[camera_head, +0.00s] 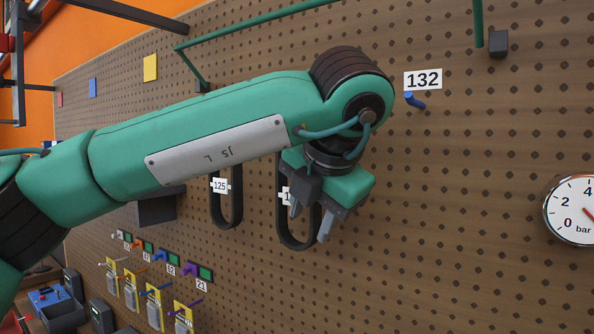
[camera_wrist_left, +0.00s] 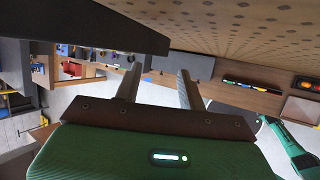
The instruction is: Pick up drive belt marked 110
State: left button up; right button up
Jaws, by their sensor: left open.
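A dark drive belt (camera_head: 281,230) hangs in a long loop on the pegboard behind my left gripper. Its white label (camera_head: 285,196) is mostly covered; only a leading "1" shows, so I cannot read its number. My left gripper (camera_head: 311,221) is open, its two fingers pointing down in front of that belt's right side. I cannot tell whether they touch it. In the left wrist view the fingers (camera_wrist_left: 158,82) are apart with nothing seen between them. A broad dark strip (camera_wrist_left: 95,22) crosses close at the upper left. My right gripper is not in view.
Another belt, labelled 125 (camera_head: 220,186), hangs to the left. A blue peg (camera_head: 414,100) under label 132 (camera_head: 423,79) is bare. A pressure gauge (camera_head: 574,211) is at the far right. Small coloured tools (camera_head: 166,258) hang lower left. The pegboard (camera_head: 470,220) is clear right of the gripper.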

aim_at(306, 242)
pick_arm(q)
jog(key=shift+p+x, duration=0.8)
jog(key=shift+p, duration=0.3)
jog(key=p+x, duration=0.1)
jog(key=x, duration=0.2)
jog(key=shift+w+f, duration=0.15)
jog(key=shift+w, duration=0.15)
jog(key=shift+w+f, duration=0.1)
jog(key=shift+f, duration=0.05)
jog(key=shift+s+d, duration=0.1)
jog(key=shift+s, duration=0.1)
jog(key=shift+c, duration=0.9)
grip_shut()
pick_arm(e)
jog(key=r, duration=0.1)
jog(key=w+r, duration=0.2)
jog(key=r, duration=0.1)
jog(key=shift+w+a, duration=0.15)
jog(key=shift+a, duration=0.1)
